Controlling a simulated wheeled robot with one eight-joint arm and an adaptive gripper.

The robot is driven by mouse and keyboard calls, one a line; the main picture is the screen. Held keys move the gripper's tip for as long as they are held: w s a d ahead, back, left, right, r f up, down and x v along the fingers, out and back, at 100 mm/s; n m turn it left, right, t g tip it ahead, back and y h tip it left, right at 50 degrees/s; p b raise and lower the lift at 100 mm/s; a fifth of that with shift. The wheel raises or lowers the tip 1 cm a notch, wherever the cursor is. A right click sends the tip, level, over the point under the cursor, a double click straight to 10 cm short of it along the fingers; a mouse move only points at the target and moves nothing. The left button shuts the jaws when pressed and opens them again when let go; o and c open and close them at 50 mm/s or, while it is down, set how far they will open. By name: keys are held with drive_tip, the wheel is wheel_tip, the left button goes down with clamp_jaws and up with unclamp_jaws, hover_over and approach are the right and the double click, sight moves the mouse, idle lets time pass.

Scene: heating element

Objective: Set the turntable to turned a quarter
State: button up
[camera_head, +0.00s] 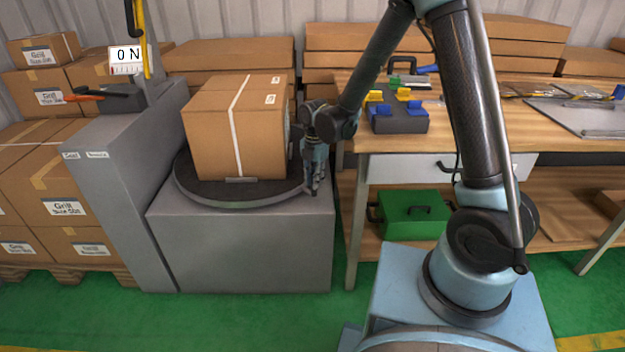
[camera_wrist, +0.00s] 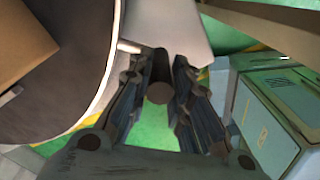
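The turntable is a dark round disc (camera_head: 200,188) on a grey pedestal, with a large taped cardboard box (camera_head: 235,135) on it. It also shows in the wrist view (camera_wrist: 75,100), with its pale rim. In the wrist view a dark cylindrical handle (camera_wrist: 159,92) stands beside the rim, with a short light rod between them. My gripper (camera_head: 315,188) points down at the disc's right edge. In the wrist view my gripper's fingers (camera_wrist: 160,75) stand apart on both sides of the handle. I see no clear grip on it; contact at the tips is hard to judge.
A grey post with a display (camera_head: 127,60) stands left of the turntable. A wooden workbench (camera_head: 480,135) stands close on the right, with blue and yellow parts on top and a green toolbox (camera_head: 412,213) below. Stacked boxes line the back.

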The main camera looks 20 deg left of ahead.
drive_tip(key=o, duration=0.4)
drive_tip(key=shift+w+d, duration=0.1)
drive_tip(key=shift+w, duration=0.4)
drive_tip(key=shift+d, duration=0.15)
drive_tip(key=shift+s, duration=0.2)
drive_tip(key=shift+r, duration=0.1)
wheel_tip(320, 180, up, 12)
drive_tip(key=shift+f, duration=0.1)
idle(0.4)
